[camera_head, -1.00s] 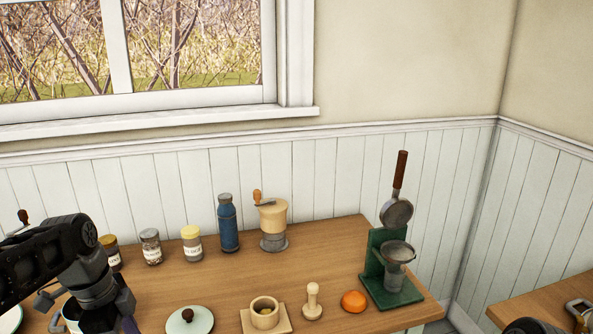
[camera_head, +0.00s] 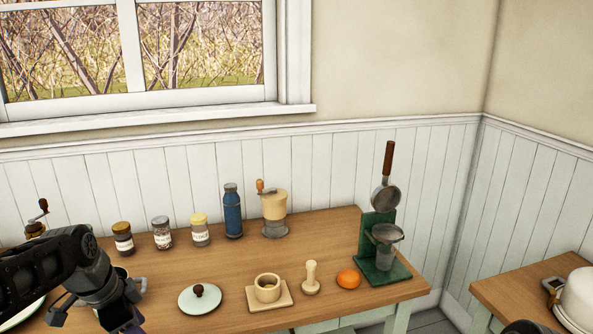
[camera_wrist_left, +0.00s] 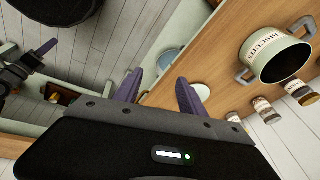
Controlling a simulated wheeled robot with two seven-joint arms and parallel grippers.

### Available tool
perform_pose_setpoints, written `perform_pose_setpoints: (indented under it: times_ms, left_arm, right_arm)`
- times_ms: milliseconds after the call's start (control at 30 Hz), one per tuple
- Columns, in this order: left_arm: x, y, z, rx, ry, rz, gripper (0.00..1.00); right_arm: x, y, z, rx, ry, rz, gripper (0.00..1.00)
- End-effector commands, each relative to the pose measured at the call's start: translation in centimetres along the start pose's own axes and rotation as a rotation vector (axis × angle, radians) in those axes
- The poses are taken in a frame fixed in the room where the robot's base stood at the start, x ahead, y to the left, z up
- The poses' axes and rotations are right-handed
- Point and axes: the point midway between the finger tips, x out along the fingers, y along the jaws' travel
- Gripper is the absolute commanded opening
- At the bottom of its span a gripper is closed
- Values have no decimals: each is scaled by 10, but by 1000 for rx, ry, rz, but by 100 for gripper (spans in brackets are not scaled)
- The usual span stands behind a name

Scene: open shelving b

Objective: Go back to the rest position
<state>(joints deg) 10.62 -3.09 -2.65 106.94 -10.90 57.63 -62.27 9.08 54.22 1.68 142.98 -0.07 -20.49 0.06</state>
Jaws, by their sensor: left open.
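My left gripper (camera_wrist_left: 158,92) is open, with nothing between its purple fingers in the left wrist view. In the head view my left arm comes in from the left and hides part of the biscuit pot, and the fingertips are cut off or hidden at the bottom edge. The cream pot (camera_wrist_left: 262,58), labelled BISCUITS, is open on top with grey handles; it stands on the wooden table (camera_head: 330,243), apart from the fingers. A pale lid (camera_head: 186,300) with a brown knob lies on the table.
Jars (camera_head: 162,238), a blue bottle (camera_head: 232,215) and a grinder (camera_head: 274,208) line the back. A mortar (camera_head: 267,281), pestle (camera_head: 311,282), orange (camera_head: 348,279) and green stand (camera_head: 378,265) are at right. Another table (camera_head: 500,290) holds a white container (camera_head: 578,300).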

Motion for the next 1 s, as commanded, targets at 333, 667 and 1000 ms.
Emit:
perform_pose_setpoints:
  times_ms: [333, 667, 1000]
  left_arm:
    - [116, 6, -56, -472, 186, -74, 48]
    - [303, 184, -53, -1047, 185, 116, 48]
    - [347, 358, 9, -1081, -86, 310, 48]
  right_arm:
    - [0, 0, 0, 0, 0, 0, 41]
    - [0, 0, 0, 0, 0, 0, 41]
    - [0, 0, 0, 0, 0, 0, 41]
